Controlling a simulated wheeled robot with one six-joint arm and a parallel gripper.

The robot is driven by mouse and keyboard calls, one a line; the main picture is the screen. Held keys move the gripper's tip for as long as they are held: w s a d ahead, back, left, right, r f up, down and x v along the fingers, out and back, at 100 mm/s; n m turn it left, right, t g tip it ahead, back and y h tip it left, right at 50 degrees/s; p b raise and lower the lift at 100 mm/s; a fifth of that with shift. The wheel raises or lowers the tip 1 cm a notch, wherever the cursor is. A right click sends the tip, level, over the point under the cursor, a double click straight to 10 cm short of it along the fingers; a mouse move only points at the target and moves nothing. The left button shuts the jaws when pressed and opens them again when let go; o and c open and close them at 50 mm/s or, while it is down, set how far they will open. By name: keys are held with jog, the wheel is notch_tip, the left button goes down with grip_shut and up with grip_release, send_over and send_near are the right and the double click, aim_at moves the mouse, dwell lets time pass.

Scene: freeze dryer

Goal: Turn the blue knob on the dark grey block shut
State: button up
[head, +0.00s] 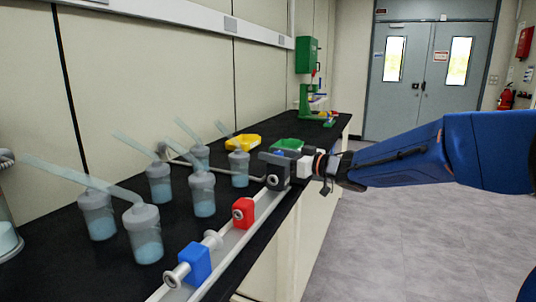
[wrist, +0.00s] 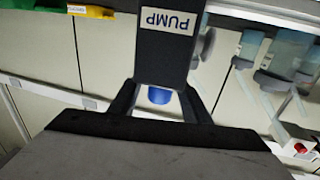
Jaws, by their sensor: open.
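The dark grey block (head: 275,178) stands at the far end of the pale rail in the head view. In the wrist view the dark grey block (wrist: 164,62) carries an upside-down PUMP label. The blue knob (wrist: 159,96) sticks out of it towards me, its lower part in view. My gripper (wrist: 158,102) is open, with one finger to each side of the knob and a gap on both sides. In the head view my gripper (head: 297,160) is close against the block's right side, and the knob is hidden there.
A red block (head: 243,213) and a blue block (head: 196,264) sit nearer on the same rail (head: 228,245). Several lidded jars stand left of it, one of them a jar (head: 203,193). Yellow (head: 243,141) and green (head: 287,144) bins lie behind. Open floor is right.

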jog(key=shift+x, duration=1.15)
jog(key=shift+c, duration=0.5)
jog(key=c, duration=0.9)
jog(key=shift+c, duration=0.2)
